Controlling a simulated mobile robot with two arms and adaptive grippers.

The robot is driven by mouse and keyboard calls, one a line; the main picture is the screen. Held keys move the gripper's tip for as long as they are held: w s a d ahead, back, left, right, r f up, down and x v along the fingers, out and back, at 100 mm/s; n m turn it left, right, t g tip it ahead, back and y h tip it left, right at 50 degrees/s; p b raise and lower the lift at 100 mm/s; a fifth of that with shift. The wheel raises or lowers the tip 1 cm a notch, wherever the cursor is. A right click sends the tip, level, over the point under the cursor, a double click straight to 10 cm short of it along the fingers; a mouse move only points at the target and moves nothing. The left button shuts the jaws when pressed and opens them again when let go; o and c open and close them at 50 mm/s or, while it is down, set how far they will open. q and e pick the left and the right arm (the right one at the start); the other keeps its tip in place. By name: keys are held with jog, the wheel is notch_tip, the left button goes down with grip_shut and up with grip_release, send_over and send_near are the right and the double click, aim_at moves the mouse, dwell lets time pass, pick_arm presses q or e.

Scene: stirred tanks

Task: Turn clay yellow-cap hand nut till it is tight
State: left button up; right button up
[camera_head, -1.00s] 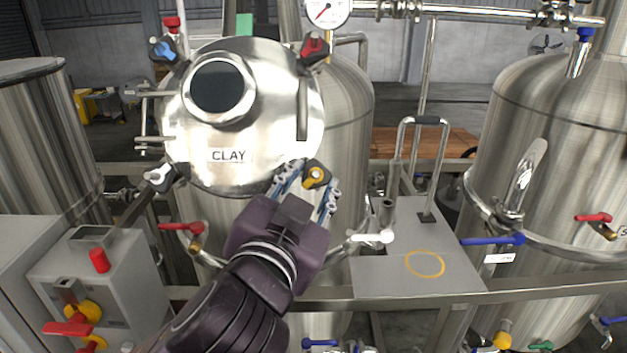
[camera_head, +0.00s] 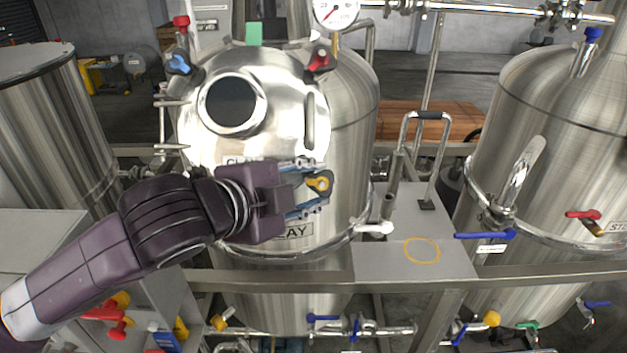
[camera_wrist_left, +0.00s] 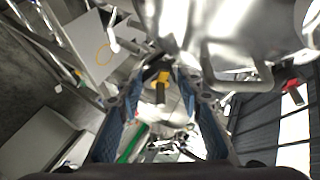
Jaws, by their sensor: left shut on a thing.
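The yellow-cap hand nut (camera_head: 321,182) is a dark knob with a yellow top at the lower right rim of the shiny round lid (camera_head: 287,85) of the CLAY tank. My left gripper (camera_head: 316,186) reaches in from the left, with its blue-padded fingers shut on the nut, one above and one below it. The left wrist view shows the nut (camera_wrist_left: 161,78) between the two fingers. My gripper partly covers the CLAY labels, and my arm hides the lid's lower left edge. The right gripper is not in view.
A blue-cap nut (camera_head: 179,64) and a red-cap nut (camera_head: 319,59) sit on the lid's upper rim. A grey platform (camera_head: 388,262) with a handrail stands at right. A control box with red and yellow switches lies below my arm.

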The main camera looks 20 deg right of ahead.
pick_arm(q)
jog(key=m, duration=0.1)
jog(key=m+g+y, duration=0.1)
jog(key=m, duration=0.1)
jog(key=m+g, duration=0.1)
jog(key=m, duration=0.1)
jog(key=shift+w+d+r+y, duration=0.15)
jog(key=shift+r+y, duration=0.2)
jog(key=shift+y, duration=0.05)
dwell(0.3)
jog(key=o, duration=1.2)
jog(key=shift+c, duration=0.2)
jog(key=v, duration=1.2)
jog(key=shift+w, duration=0.2)
